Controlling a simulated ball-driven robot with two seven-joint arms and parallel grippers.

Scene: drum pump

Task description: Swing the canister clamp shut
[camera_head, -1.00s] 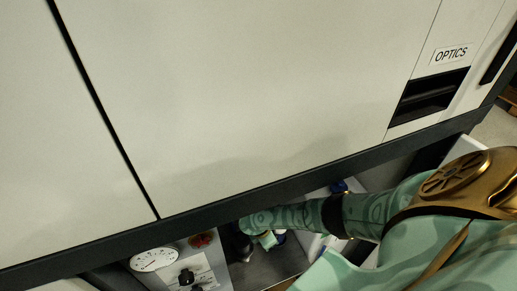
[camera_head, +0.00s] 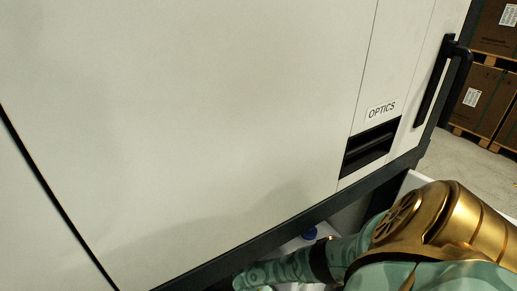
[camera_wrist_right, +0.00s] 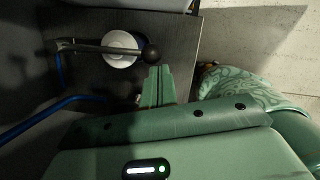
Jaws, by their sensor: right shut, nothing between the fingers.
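In the right wrist view a dark clamp lever (camera_wrist_right: 88,47) with a black ball knob (camera_wrist_right: 151,54) reaches across a round white canister (camera_wrist_right: 119,44). My right gripper (camera_wrist_right: 158,72) is shut and empty, its green fingertips just below the knob in the picture. I cannot tell whether they touch it. In the head view my right arm (camera_head: 345,255) reaches in below the cabinet's lower edge; the gripper, clamp and canister are hidden there. My left gripper is not in view.
A large pale cabinet (camera_head: 200,120) with an OPTICS label fills the head view, with a black handle (camera_head: 430,85) at right. A blue cap (camera_head: 309,233) shows below its edge. Blue tubing (camera_wrist_right: 35,118) runs left in the wrist view. Boxes (camera_head: 492,80) stand far right.

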